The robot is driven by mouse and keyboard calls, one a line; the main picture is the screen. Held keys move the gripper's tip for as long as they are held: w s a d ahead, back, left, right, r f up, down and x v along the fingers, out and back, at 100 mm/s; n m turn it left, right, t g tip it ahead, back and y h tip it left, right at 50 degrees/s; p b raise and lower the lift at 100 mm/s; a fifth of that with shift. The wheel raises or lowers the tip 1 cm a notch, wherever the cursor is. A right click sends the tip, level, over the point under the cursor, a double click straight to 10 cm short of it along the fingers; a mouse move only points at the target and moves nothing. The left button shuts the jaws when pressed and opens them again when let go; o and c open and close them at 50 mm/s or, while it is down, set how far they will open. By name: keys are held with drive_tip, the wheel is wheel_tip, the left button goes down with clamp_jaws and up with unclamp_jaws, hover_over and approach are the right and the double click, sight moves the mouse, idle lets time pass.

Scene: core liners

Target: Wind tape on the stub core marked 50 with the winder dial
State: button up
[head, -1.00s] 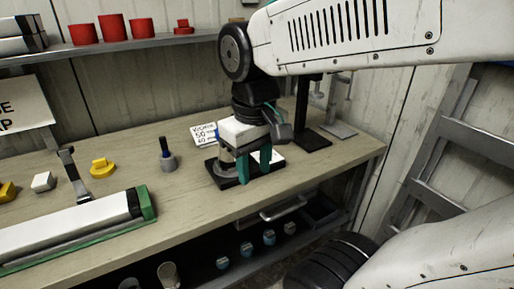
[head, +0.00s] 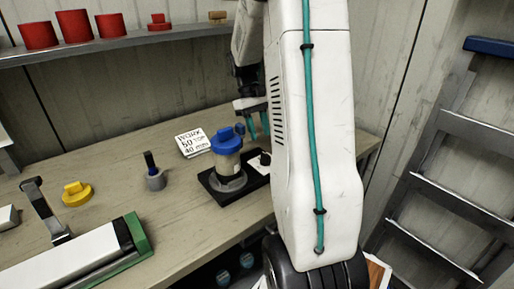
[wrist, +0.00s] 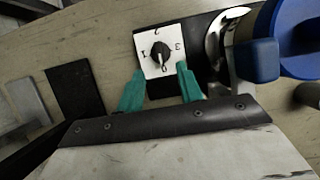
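The winder sits on a black base plate (head: 215,194) on the bench. A pale cylinder (head: 229,165) with a blue top (head: 227,140) stands upright on its grey round seat; no mark is legible on it. The winder dial, a black knob (wrist: 160,54) on a white lettered plate (wrist: 151,67), is at the base's other end. In the head view the knob (head: 265,158) is partly beside my arm. My gripper (wrist: 160,72) is open and empty, its teal fingertips apart near the dial plate's lower edge. The fingers also show in the head view (head: 258,127).
A card (head: 193,143) reading WORK, 50 TOP, 40 mm lies behind the winder. A grey piece with a dark post (head: 154,178) and a yellow piece (head: 76,195) stand to the left. Red cups (head: 74,26) stand on the shelf. My arm hides the bench's right part.

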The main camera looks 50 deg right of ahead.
sight(265, 154)
drive_tip(key=x, duration=0.7)
drive_tip(key=shift+s+f, duration=0.1)
drive_tip(key=shift+s, duration=0.05)
drive_tip(key=shift+c, duration=0.3)
clamp_jaws()
